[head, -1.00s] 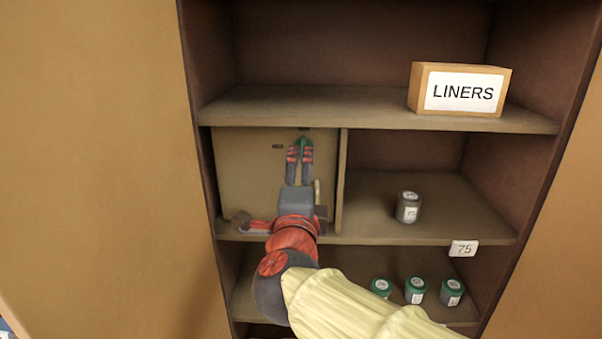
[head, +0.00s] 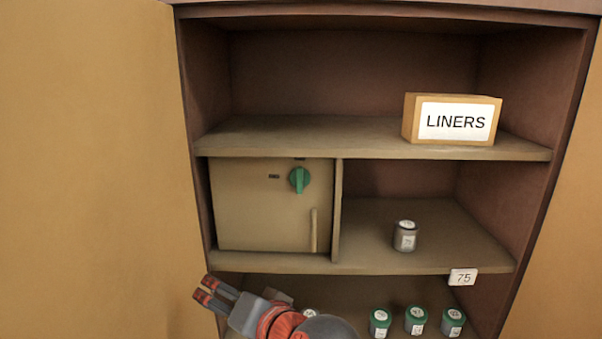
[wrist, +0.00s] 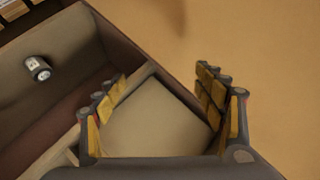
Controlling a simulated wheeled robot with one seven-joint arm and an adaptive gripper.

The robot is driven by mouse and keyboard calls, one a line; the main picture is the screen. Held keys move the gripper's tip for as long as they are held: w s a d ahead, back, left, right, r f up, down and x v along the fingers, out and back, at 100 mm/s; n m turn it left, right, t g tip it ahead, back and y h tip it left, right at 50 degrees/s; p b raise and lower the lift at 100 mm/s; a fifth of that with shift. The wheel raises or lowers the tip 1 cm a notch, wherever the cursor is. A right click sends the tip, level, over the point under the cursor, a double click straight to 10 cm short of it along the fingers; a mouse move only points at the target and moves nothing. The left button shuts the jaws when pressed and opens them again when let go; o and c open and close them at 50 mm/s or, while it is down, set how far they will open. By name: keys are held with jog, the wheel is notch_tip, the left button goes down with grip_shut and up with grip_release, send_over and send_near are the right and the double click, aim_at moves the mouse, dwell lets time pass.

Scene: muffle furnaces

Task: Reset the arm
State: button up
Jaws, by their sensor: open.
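My gripper (head: 210,290) is at the lower left of the head view, below the middle shelf and in front of the lower one, with its fingers pointing left. It is open and empty. In the wrist view my gripper (wrist: 165,105) shows its two fingers spread apart with nothing between them. The arm behind it drops out of the bottom of the head view.
A closed tan box door (head: 235,215) with a green knob (head: 299,179) fills the middle shelf's left bay. A grey jar (head: 405,236) stands to its right. The LINERS box (head: 451,120) sits above. Several green-lidded jars (head: 416,319) stand below.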

jog(key=s+d+f+n+g+h, duration=0.2)
jog(key=s+d+f+n, duration=0.1)
jog(key=s+d+f, duration=0.4)
jog(key=s+d+f+n+g+h, duration=0.25)
jog(key=s+d+f, duration=0.2)
jog(key=d, duration=0.55)
jog(key=s+d+m+h, duration=0.3)
jog(key=s+d+h, duration=0.1)
jog(key=d, duration=1.1)
jog(key=shift+f, duration=0.15)
